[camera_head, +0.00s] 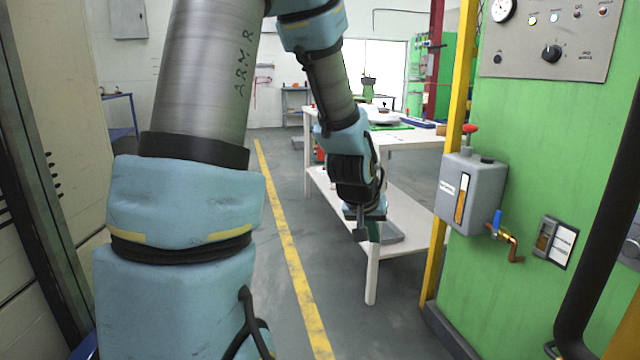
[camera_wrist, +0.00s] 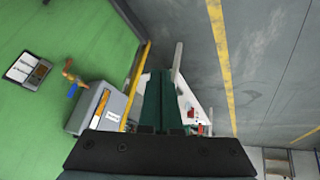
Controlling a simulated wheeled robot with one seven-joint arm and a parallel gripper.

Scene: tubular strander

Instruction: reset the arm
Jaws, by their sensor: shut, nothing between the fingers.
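My arm fills the left and middle of the head view, bent over at the top. My gripper (camera_head: 368,228) hangs down in front of the white table's lower shelf, left of the green machine. In the wrist view its green fingers (camera_wrist: 163,100) are together, with nothing between them. They point over the grey floor beside the machine. No held object shows.
The green machine (camera_head: 530,170) stands at right, with a grey oil box (camera_head: 472,195), a brass tap with a blue handle (camera_head: 503,232) and a yellow post (camera_head: 455,120). The white table (camera_head: 415,140) stands behind my gripper. Floor is clear along the yellow line (camera_head: 290,250).

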